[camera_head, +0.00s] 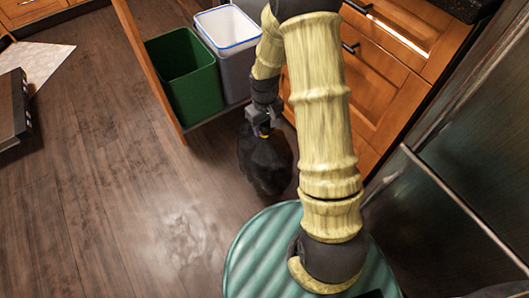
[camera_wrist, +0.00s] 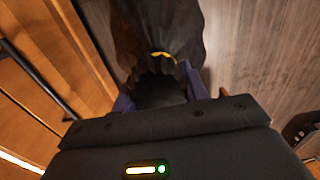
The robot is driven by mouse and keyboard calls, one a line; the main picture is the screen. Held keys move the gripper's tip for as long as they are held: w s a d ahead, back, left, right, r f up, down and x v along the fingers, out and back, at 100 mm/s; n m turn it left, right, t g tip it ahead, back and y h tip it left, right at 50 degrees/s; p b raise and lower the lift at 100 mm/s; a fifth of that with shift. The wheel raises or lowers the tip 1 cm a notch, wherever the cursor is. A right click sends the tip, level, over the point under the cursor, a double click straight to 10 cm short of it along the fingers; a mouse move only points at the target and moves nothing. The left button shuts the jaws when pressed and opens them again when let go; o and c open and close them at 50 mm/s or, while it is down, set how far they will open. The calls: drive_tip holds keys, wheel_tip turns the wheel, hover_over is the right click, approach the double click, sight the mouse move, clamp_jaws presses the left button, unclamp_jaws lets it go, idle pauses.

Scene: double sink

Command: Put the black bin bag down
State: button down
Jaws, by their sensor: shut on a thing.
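The black bin bag (camera_head: 265,163) hangs below my gripper (camera_head: 262,126) in the head view, in front of the pulled-out bin drawer. A small yellow tie shows at its top. In the wrist view the dark bag (camera_wrist: 155,28) fills the top middle, with its yellow tie and gathered neck between the fingers of my gripper (camera_wrist: 157,88). My gripper is shut on the bag. I cannot tell whether the bag's bottom touches the floor.
A green bin (camera_head: 184,75) and a white-lined grey bin (camera_head: 228,38) stand in the open drawer. Wooden cabinets (camera_head: 375,75) and a steel appliance (camera_head: 450,190) are on the right. A dark object (camera_head: 14,112) lies at the far left.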

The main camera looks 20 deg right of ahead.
sight(264, 141)
drive_tip(key=shift+f+b, duration=0.75)
drive_tip(key=shift+f, duration=1.05)
wheel_tip(264, 141, down, 5)
drive_tip(key=b, duration=0.3)
drive_tip(key=shift+f, duration=0.1)
drive_tip(key=c, duration=0.7)
unclamp_jaws()
drive_tip(key=shift+c, duration=0.2)
wheel_tip(264, 141, up, 12)
drive_tip(key=p, duration=0.7)
